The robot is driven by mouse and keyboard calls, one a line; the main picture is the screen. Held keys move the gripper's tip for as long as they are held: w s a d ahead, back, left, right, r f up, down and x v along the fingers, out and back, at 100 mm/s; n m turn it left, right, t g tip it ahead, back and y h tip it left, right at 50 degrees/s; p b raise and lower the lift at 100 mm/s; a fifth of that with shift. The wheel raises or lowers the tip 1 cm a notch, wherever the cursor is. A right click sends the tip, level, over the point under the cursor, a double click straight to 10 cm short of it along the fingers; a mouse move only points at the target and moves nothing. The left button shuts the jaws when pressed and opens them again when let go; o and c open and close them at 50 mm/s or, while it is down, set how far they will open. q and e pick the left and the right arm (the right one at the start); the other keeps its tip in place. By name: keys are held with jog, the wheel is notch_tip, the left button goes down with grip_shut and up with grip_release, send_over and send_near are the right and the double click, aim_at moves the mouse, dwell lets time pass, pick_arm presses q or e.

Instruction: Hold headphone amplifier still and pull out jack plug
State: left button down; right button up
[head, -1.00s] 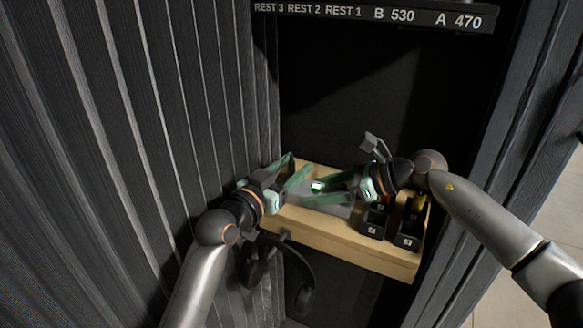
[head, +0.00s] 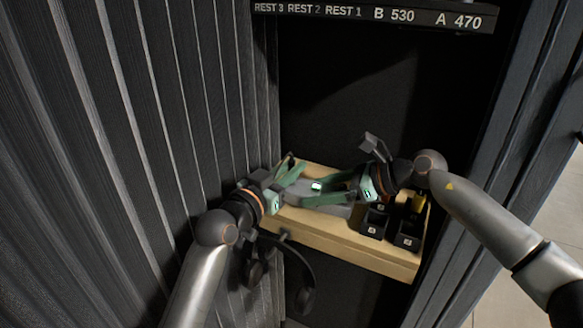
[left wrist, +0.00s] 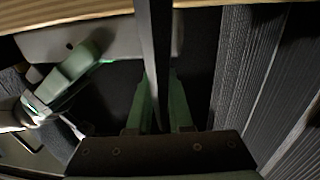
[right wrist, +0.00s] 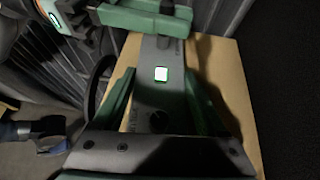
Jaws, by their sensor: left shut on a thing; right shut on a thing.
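The headphone amplifier (right wrist: 152,95) is a flat grey box with a lit white-green square. It lies along the wooden shelf and also shows in the head view (head: 352,212). My right gripper (right wrist: 160,88) is shut across the amplifier, one green finger along each side. My left gripper (left wrist: 160,104) is at the amplifier's left end in the head view. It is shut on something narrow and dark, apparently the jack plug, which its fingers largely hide. Whether the plug is still seated cannot be seen.
The wooden shelf (head: 345,241) carries dark numbered boxes (head: 374,224) at its right. Black headphones (head: 305,290) hang below its left part. A ribbed dark wall (head: 130,130) stands close on the left. A label strip (head: 420,17) is overhead.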

aim_at(291, 160)
pick_arm(q)
jog(key=shift+r, duration=0.1)
pick_arm(e)
jog(key=shift+f, duration=0.1)
dwell(0.5)
pick_arm(q)
jog(key=shift+r, duration=0.55)
jog(key=shift+r, duration=1)
jog(key=shift+r, duration=1.45)
pick_arm(e)
jog(key=o, duration=1.3)
jog(key=shift+c, duration=0.2)
